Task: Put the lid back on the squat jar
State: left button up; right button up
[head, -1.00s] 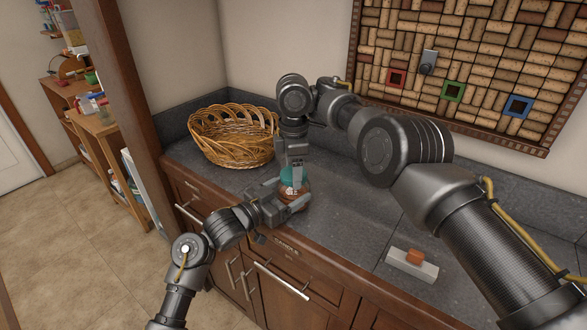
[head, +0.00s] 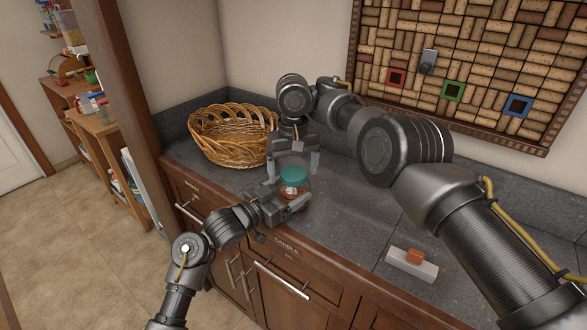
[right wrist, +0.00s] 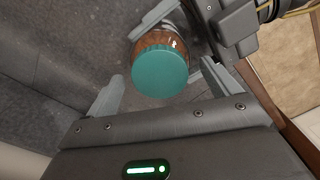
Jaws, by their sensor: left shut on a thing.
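The squat jar (head: 291,189) stands on the grey counter with reddish-brown contents, and the teal lid (head: 294,175) sits on its top. In the right wrist view the lid (right wrist: 160,71) covers the jar's mouth, with the jar's brown side (right wrist: 155,38) showing behind it. Whether the lid is fully seated I cannot tell. My left gripper (head: 291,203) is shut on the jar from the front left. My right gripper (head: 293,171) is open around and above the lid; its fingers (right wrist: 160,90) are spread wide and apart from it.
A wicker basket (head: 233,150) stands behind and left on the counter. A white block with an orange top (head: 412,263) lies at the right front. The counter (head: 345,215) between is clear. A cork board (head: 470,65) hangs on the wall.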

jog(key=shift+r, duration=0.1)
notch_tip(320, 180, up, 7)
jog(key=shift+r, duration=0.2)
dwell(0.4)
pick_arm(q)
jog(key=o, duration=1.9)
jog(key=shift+a, duration=0.1)
jog(key=v, duration=1)
jog(key=shift+s+a+b, duration=0.25)
jog(key=shift+a+b, duration=0.05)
jog(key=shift+b, duration=0.1)
pick_arm(e)
jog(key=shift+f, duration=0.5)
